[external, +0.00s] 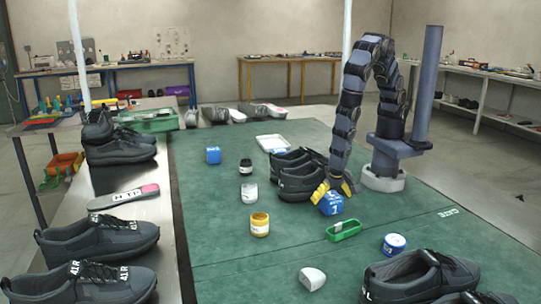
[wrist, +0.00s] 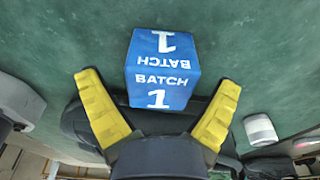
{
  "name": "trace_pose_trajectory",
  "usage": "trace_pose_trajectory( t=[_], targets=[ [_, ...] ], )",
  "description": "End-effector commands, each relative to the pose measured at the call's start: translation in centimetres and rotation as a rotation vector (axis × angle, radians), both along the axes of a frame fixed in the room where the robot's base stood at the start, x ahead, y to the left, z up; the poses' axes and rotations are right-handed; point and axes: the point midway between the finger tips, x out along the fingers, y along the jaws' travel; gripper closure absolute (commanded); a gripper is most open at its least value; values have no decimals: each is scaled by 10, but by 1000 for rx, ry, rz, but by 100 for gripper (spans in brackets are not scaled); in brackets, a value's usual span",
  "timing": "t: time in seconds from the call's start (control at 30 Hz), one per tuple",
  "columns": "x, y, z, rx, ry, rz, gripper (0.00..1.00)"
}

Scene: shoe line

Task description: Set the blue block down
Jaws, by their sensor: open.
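The blue block (external: 331,204), printed "BATCH 1", appears to rest on the green mat (external: 220,240) beside the black shoes. In the wrist view the block (wrist: 161,62) lies between and just beyond my fingertips, with green showing between it and each finger. My gripper (external: 336,188) is open, its yellow fingers pointing down at the block. In the wrist view my gripper (wrist: 158,82) has its fingers spread wide, neither touching the block. The fingers hide part of the block's top in the external view.
Black shoes (external: 297,180) stand close left of my gripper. A green tray (external: 343,231), a blue-lidded round container (external: 394,244) and a white piece (external: 312,278) are nearer the camera.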

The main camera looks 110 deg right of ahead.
Motion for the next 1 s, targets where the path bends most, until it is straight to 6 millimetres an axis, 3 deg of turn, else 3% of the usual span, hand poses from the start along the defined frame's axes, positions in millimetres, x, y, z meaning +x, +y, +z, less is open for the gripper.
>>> trace_pose_trajectory(
  t=[0.17, 0.7, 1.0],
  targets=[
    [1, 2, 13, 1, -5, 1, 8],
    [1, 16, 106, 1, -3, 0, 8],
    [0, 18, 121, 0, 0, 0, 8]
  ],
)
